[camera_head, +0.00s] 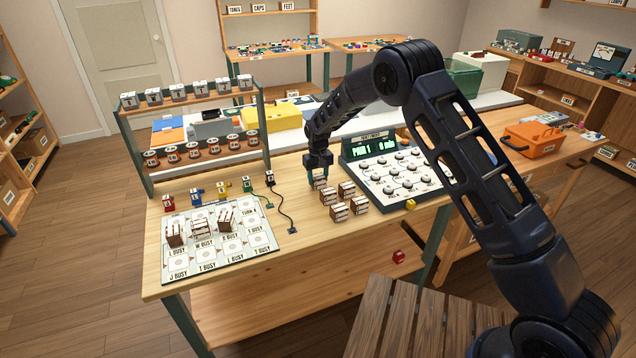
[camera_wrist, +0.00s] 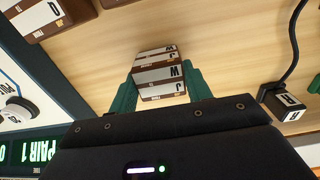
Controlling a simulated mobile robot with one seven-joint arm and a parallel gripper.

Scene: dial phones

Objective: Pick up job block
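Several brown-and-white job blocks stand on the wooden table in the head view, left of the dial console. My gripper (camera_head: 319,164) points down over the rear-left block (camera_head: 319,183) of this group. In the wrist view that block (camera_wrist: 160,73), with J and W on its white faces, sits between the green fingers of my gripper (camera_wrist: 160,90). The fingers lie close along both sides; whether they press on it is unclear. More blocks (camera_head: 200,228) stand on the printed board (camera_head: 222,256).
The dial console (camera_head: 385,173) with its green display is close to the right of the blocks. A black plug (camera_head: 269,178) with a cable lies to the left, beside several coloured plugs. A two-tier rack (camera_head: 190,127) stands at the table's back left. Bare table lies in front.

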